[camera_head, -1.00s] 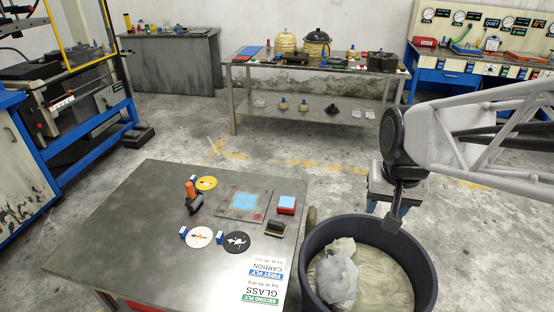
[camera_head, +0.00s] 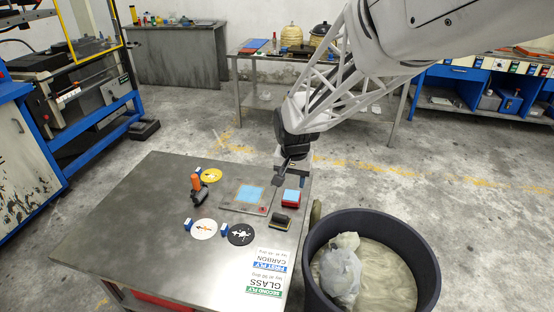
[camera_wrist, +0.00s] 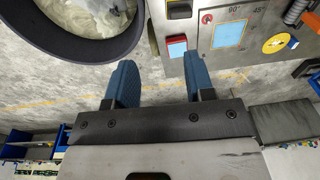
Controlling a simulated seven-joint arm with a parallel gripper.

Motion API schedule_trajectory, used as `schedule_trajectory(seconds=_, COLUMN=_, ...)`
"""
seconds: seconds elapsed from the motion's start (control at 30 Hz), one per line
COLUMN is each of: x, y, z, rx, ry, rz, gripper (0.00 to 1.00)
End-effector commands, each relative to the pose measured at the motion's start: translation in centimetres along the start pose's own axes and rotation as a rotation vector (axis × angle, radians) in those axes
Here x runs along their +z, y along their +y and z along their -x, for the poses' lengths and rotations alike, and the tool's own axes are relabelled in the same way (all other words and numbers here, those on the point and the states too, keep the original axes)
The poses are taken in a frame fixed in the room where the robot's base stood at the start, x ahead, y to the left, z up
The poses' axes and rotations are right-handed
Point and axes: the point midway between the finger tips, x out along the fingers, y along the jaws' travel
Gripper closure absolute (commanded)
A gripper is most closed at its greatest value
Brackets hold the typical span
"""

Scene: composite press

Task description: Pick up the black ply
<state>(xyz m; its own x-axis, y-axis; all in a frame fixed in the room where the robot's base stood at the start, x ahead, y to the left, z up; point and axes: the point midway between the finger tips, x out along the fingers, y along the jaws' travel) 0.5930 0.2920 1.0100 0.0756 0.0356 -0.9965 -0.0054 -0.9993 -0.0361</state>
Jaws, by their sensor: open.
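The black ply (camera_head: 241,235) is a flat black disc with white markings, lying on the metal table near its front right. A small blue-and-white block (camera_head: 224,230) sits at its left edge. My gripper (camera_head: 279,182) is in the air over the far right part of the table, beyond and to the right of the black ply. In the wrist view my gripper (camera_wrist: 158,78) shows two blue fingers spread apart with nothing between them. The black ply does not show in the wrist view.
The white ply (camera_head: 204,229) lies left of the black one, and a yellow disc (camera_head: 210,175) lies farther back. A blue-topped plate (camera_head: 229,204), a red block (camera_head: 291,197) and a dark yellow-edged block (camera_head: 281,221) are close by. A large bin (camera_head: 313,248) stands right of the table.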

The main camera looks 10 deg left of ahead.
Motion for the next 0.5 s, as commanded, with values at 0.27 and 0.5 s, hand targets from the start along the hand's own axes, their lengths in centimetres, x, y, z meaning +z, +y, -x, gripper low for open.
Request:
schedule_trajectory(seconds=0.27, x=-1.2, y=-7.6, z=-6.2, rx=0.009, ry=-0.029, rz=0.007, gripper=0.51)
schedule_trajectory(seconds=0.5, x=-1.1, y=-14.0, z=-12.0, rx=0.019, ry=-0.051, rz=0.008, gripper=0.51)
